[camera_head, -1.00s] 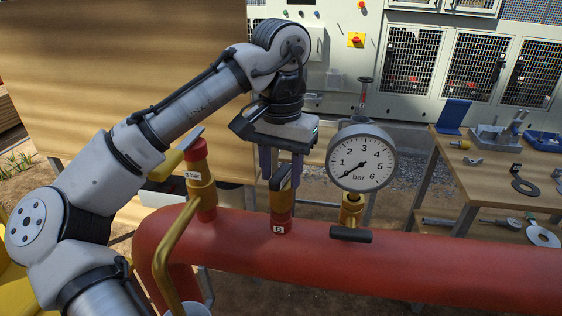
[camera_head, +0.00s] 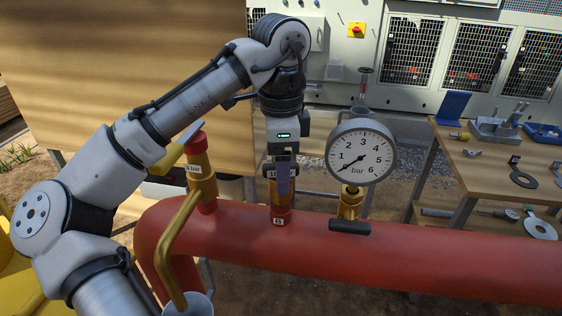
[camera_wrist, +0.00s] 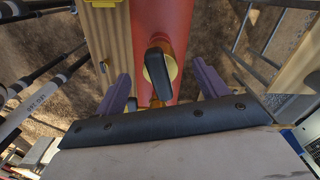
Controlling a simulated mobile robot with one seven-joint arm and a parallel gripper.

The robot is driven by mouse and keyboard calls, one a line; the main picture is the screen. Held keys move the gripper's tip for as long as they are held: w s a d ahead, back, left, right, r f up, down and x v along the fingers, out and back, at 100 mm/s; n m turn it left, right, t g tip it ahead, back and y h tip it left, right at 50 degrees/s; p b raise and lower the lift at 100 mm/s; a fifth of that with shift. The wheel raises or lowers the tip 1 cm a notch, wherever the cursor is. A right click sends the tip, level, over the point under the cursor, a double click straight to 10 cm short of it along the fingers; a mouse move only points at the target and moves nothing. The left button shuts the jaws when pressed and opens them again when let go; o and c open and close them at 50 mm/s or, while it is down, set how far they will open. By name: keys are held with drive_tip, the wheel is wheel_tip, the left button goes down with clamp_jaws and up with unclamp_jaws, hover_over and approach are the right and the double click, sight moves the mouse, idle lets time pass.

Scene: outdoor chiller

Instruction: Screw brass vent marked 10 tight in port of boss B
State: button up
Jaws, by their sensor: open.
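Boss B (camera_head: 280,220) is a red stub with a white B label on top of the red pipe (camera_head: 430,250). A brass vent (camera_head: 273,192) stands upright on it, with a pale tag partly hidden behind my gripper. In the wrist view its black lever top (camera_wrist: 155,62) shows over the brass body. My gripper (camera_head: 283,180) points down at the vent and is turned edge-on in the head view. In the wrist view my gripper (camera_wrist: 160,75) is open, one purple finger on each side of the vent, with visible gaps. The thread is hidden.
A pressure gauge (camera_head: 361,156) stands close on the right, above a black-handled valve (camera_head: 350,227). A red-capped brass valve (camera_head: 199,165) with a bent brass pipe (camera_head: 170,245) stands close on the left. A wooden bench (camera_head: 500,180) with tools is at the right.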

drive_tip(key=o, duration=0.3)
wheel_tip(320, 180, up, 12)
idle(0.8)
